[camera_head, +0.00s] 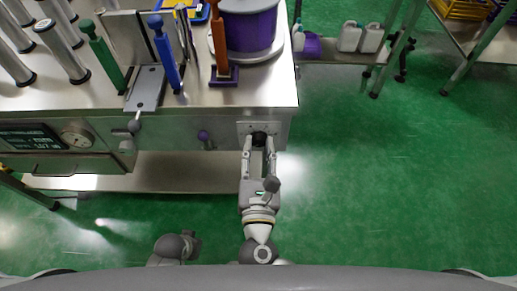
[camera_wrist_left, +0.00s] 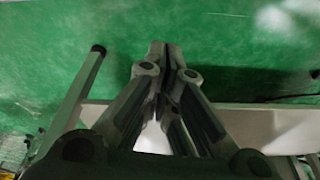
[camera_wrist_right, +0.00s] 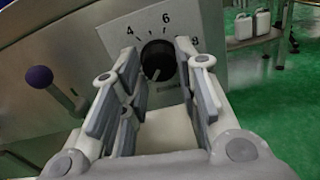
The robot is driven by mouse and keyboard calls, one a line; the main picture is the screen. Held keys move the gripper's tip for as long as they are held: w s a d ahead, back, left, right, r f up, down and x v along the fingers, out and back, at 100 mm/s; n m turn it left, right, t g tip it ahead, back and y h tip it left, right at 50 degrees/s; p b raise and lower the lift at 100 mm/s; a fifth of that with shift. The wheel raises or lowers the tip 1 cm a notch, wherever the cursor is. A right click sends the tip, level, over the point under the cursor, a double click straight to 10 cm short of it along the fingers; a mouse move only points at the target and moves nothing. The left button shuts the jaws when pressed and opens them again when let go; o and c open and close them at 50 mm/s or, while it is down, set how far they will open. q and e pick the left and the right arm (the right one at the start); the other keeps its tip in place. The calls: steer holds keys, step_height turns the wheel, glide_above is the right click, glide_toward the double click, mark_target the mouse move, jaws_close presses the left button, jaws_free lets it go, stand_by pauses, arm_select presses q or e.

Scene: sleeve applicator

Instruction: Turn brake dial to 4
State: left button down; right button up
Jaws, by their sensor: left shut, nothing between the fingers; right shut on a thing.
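The brake dial (camera_wrist_right: 158,60) is a round black knob on a grey panel plate (camera_wrist_right: 178,18). In the right wrist view the numbers 4, 6 and 8 show around it, and a pale mark shows near its lower edge. I cannot tell exactly which number the dial is set to. The dial also shows in the head view (camera_head: 259,138) on the machine's front. My right gripper (camera_wrist_right: 160,57) is shut on the dial, one finger on each side. My left gripper (camera_wrist_left: 166,48) is shut and empty, low over the floor in the left wrist view.
A purple-knobbed lever (camera_wrist_right: 39,77) stands left of the dial. A purple roll (camera_head: 250,28) and several coloured posts stand on the metal worktop (camera_head: 200,97). A lower shelf (camera_head: 185,172) sticks out below the front. The green floor to the right (camera_head: 400,190) is clear.

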steer(key=shift+m, duration=0.3)
steer(key=shift+m, duration=0.8)
steer(key=shift+f+m+b, duration=0.1)
steer(key=shift+m+b, duration=0.2)
steer(key=shift+m, duration=0.6)
steer(key=m+b, duration=0.2)
steer(key=m, duration=0.4)
steer(key=shift+a, duration=0.1)
arm_select(q)
step_height(320, 180, up, 17)
steer(key=t+b, duration=0.1)
steer(key=b, duration=0.2)
arm_select(e)
steer(key=m, duration=0.4)
steer(key=shift+m, duration=0.9)
steer(key=shift+m+b, duration=0.8)
steer(key=shift+m, duration=0.3)
steer(key=shift+m+b, duration=0.5)
steer(key=shift+m, duration=0.4)
arm_select(q)
steer(key=w+d+t+h, duration=0.1)
steer(key=w+d+t, duration=0.1)
steer(key=w, duration=0.5)
steer(key=shift+t, duration=0.9)
